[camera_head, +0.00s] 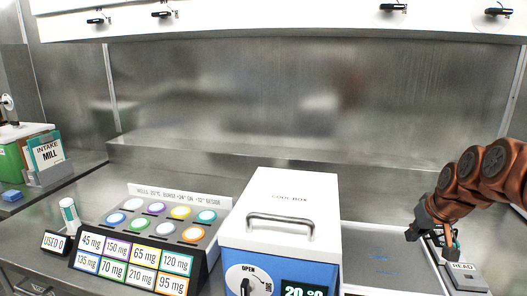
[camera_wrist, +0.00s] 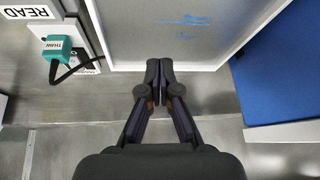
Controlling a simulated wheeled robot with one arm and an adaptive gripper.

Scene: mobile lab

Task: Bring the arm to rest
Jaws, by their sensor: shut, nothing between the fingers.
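My gripper (camera_head: 412,235) is at the right in the head view, at the end of my copper-coloured arm, above the right part of the worktop. In the wrist view my gripper (camera_wrist: 159,72) points toward the top of the picture. Its two dark fingers are together, with nothing between them. The fingertips appear by the near edge of a grey tray (camera_wrist: 185,48) with white rims and blue marks. I cannot tell the height of the gap between them.
A white and blue cool box (camera_head: 290,215) stands left of the tray (camera_head: 375,276). A teal device (camera_wrist: 58,47) with a black cable sits by the READ sign (camera_wrist: 26,10). A rack of coloured wells (camera_head: 150,240) is further left. Overhead cabinets (camera_head: 270,18) span the back.

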